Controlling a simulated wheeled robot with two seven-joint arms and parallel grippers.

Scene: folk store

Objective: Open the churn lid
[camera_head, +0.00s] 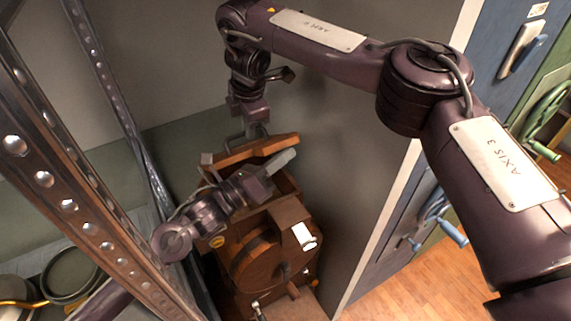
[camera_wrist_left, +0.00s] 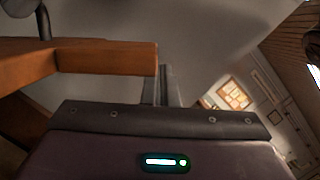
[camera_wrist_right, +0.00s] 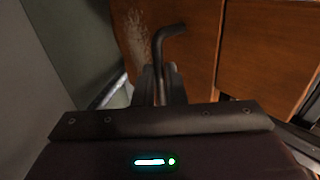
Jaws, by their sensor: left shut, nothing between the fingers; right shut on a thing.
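The wooden churn (camera_head: 272,252) stands in the corner by the grey wall. Its lid (camera_head: 238,151) looks raised and tilted at the far side, with a dark gap below it. My right gripper (camera_head: 255,132) comes down from above and is shut on the lid's dark bent handle, clear in the right wrist view (camera_wrist_right: 166,38). My left gripper (camera_head: 284,160) is shut and empty, with its fingers over the churn's top, close to the lid. In the left wrist view a wooden edge (camera_wrist_left: 105,58) lies just left of the fingers; contact cannot be told.
A metal shelf rack (camera_head: 95,205) stands at the left, close to my left arm, with pans (camera_head: 70,273) on it. A blue panel with a handle (camera_head: 519,50) is at the right. Open wooden floor (camera_head: 400,285) lies at the lower right.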

